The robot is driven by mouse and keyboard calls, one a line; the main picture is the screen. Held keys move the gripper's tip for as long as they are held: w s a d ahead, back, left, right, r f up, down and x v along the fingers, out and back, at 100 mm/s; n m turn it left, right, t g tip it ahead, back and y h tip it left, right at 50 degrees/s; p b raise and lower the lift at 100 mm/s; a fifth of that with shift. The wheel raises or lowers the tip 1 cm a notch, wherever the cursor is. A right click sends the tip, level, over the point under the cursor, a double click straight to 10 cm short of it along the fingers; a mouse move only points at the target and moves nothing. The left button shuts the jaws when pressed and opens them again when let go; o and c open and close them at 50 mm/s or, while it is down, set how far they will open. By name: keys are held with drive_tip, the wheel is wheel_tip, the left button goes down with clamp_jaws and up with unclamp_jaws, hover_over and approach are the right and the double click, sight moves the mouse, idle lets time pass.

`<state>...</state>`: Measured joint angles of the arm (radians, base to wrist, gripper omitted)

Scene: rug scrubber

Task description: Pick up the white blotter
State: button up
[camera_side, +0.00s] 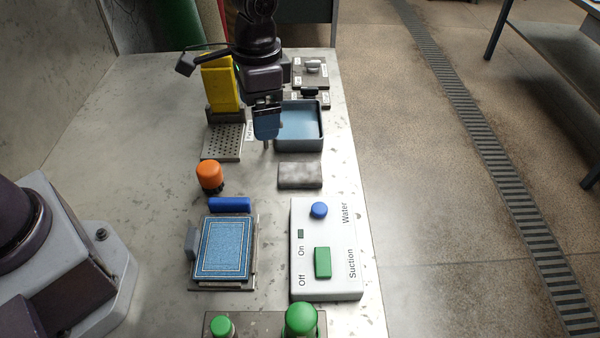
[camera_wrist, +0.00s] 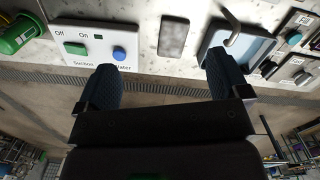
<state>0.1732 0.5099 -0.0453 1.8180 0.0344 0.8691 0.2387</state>
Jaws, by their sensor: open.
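The likely white blotter (camera_side: 300,175) is a mottled grey-white slab lying flat on the metal bench, between the blue tray and the white control panel. It also shows at the top centre of the wrist view (camera_wrist: 173,37). My gripper (camera_side: 267,122) is above the bench, left of the blue tray and behind the blotter in the side view. In the wrist view my gripper (camera_wrist: 161,70) is open, its two dark blue fingers wide apart with nothing between them. The blotter appears beyond the fingertips, apart from both.
The blue tray (camera_side: 317,145) and perforated plate (camera_side: 222,143) are near my gripper. A white panel (camera_side: 341,286), an orange knob (camera_side: 209,176), a blue rug piece (camera_side: 227,247) and green knobs (camera_side: 300,319) stand nearer. The bench left of the orange knob is clear.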

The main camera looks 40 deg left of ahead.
drive_tip(key=w+d+f+m, duration=0.2)
drive_tip(key=w+f, duration=0.2)
drive_tip(key=f, duration=0.1)
drive_tip(key=m, duration=0.2)
hover_over(300, 171)
drive_tip(key=shift+t, duration=0.3)
drive_tip(key=f, duration=0.7)
drive_tip(key=shift+d+f, duration=0.2)
drive_tip(key=shift+f, duration=0.1)
drive_tip(key=shift+a+f, duration=0.15)
drive_tip(key=shift+f, duration=1.2)
drive_tip(key=shift+a+f, duration=0.1)
drive_tip(key=shift+f, duration=1.2)
drive_tip(key=c, duration=1)
drive_tip(key=shift+r, duration=0.1)
